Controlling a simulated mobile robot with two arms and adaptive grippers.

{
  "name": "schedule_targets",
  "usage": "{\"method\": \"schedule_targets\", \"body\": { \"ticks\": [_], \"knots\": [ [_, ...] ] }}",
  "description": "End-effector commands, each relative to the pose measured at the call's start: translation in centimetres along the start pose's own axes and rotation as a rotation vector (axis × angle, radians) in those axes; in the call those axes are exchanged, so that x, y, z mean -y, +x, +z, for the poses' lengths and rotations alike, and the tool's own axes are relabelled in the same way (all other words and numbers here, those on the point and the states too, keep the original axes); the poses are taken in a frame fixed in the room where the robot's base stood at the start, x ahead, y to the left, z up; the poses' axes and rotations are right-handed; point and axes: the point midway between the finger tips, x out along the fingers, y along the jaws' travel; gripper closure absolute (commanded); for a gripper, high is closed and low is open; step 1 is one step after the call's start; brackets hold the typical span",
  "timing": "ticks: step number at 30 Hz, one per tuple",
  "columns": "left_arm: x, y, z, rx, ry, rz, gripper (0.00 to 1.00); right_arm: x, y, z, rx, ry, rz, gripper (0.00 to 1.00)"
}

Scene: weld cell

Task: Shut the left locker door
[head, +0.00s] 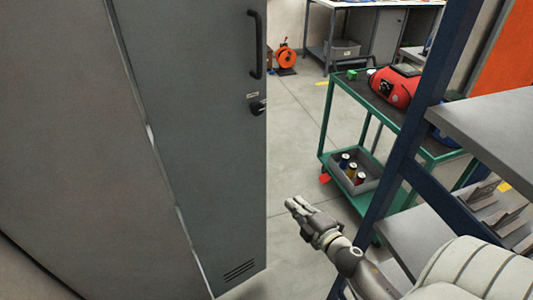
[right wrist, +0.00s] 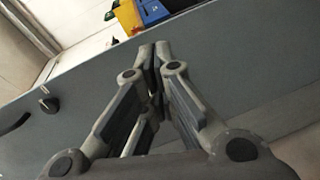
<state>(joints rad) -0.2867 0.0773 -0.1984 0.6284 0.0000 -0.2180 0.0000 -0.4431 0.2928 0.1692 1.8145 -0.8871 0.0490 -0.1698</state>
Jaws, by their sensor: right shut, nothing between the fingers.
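The grey locker door (head: 215,140) fills the left-middle of the head view. It has a black bar handle (head: 256,45), a dark lock knob (head: 257,107) and a slotted vent near its foot. My right gripper (head: 293,204) is shut and empty, just right of the door's free edge in the head view. In the right wrist view its fingertips (right wrist: 156,50) meet in front of the grey door surface (right wrist: 250,75); contact cannot be told. My left gripper is out of view.
A green trolley (head: 330,120) carries a red machine (head: 392,86) and a grey bin of cans (head: 352,175). A blue-framed rack (head: 405,130) with grey shelves stands close at right. Bare floor (head: 295,140) lies between door and trolley.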

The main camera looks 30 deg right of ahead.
Motion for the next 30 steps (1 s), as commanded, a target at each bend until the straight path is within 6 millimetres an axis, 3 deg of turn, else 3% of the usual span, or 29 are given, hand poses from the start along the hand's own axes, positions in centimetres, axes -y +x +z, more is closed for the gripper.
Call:
{"method": "schedule_targets", "body": {
  "ticks": [1, 3, 7, 14, 30],
  "knots": [
    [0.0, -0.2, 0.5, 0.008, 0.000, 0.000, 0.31, -2.8, -0.2, -0.7, -0.024, -0.058, 0.044, 1.00],
    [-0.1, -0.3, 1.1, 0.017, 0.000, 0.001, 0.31, -5.4, -0.4, -1.6, -0.048, -0.119, 0.089, 1.00],
    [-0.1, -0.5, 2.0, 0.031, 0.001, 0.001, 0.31, -7.9, -0.6, -2.3, -0.068, -0.180, 0.132, 1.00],
    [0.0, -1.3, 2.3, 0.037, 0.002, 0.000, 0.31, -8.8, 1.8, -2.7, -0.071, -0.188, 0.141, 1.00],
    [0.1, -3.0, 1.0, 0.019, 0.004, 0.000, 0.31, -9.8, 11.1, -3.4, -0.068, -0.184, 0.139, 1.00]
  ]
}}
